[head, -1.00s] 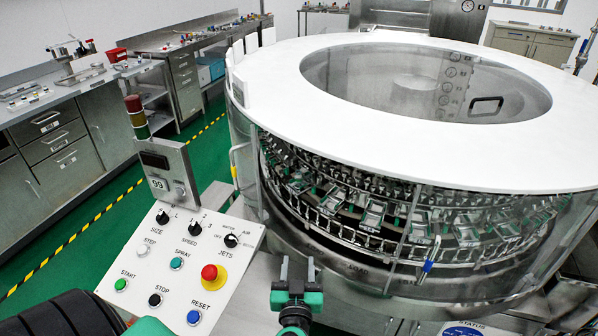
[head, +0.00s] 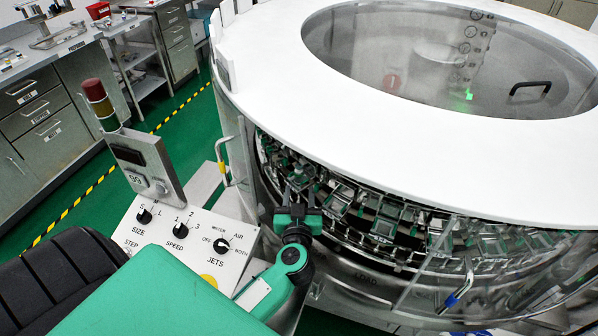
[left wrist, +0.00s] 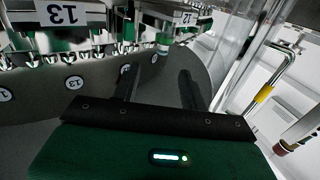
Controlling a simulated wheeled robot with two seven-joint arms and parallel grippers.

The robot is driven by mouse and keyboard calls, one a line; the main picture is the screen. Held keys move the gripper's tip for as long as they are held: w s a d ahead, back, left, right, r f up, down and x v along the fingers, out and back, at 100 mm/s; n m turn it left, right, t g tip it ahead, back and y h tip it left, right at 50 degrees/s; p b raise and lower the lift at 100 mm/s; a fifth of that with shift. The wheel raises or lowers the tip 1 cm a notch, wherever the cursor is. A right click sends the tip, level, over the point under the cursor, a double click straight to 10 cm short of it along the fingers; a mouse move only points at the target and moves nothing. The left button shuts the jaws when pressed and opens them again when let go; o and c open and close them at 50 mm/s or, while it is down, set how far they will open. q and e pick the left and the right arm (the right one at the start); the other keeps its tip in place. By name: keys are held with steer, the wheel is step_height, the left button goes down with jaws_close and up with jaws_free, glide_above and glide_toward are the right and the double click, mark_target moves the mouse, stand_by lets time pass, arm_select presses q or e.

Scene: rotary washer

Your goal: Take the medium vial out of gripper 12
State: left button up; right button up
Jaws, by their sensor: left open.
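My left gripper (head: 299,194) is open and empty at the near left edge of the washer's carousel. In the left wrist view its two dark fingers (left wrist: 158,88) stand apart and point into the machine. The plate marked 12 (left wrist: 186,18) is at the top, ahead of the fingers and slightly beyond the right one. A small pale and green piece (left wrist: 163,42) hangs below it; I cannot tell if this is the medium vial. My right gripper is not in view.
The white washer lid (head: 270,75) overhangs the carousel. A clear guard panel (head: 235,150) with a handle stands beside the opening; the yellow-banded handle (left wrist: 264,94) is at the right in the wrist view. The control panel (head: 185,225) is left of my gripper.

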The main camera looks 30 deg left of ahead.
mark_target(299, 170)
arm_select(q)
steer(key=x, duration=0.3)
steer(key=shift+w+a, duration=0.2)
steer(key=x, duration=0.3)
steer(key=shift+w+a+f, duration=0.15)
steer(key=shift+w+a, duration=0.05)
steer(key=shift+a, duration=0.15)
steer(key=shift+w+a, duration=0.2)
steer(key=shift+w, duration=0.2)
jaws_close()
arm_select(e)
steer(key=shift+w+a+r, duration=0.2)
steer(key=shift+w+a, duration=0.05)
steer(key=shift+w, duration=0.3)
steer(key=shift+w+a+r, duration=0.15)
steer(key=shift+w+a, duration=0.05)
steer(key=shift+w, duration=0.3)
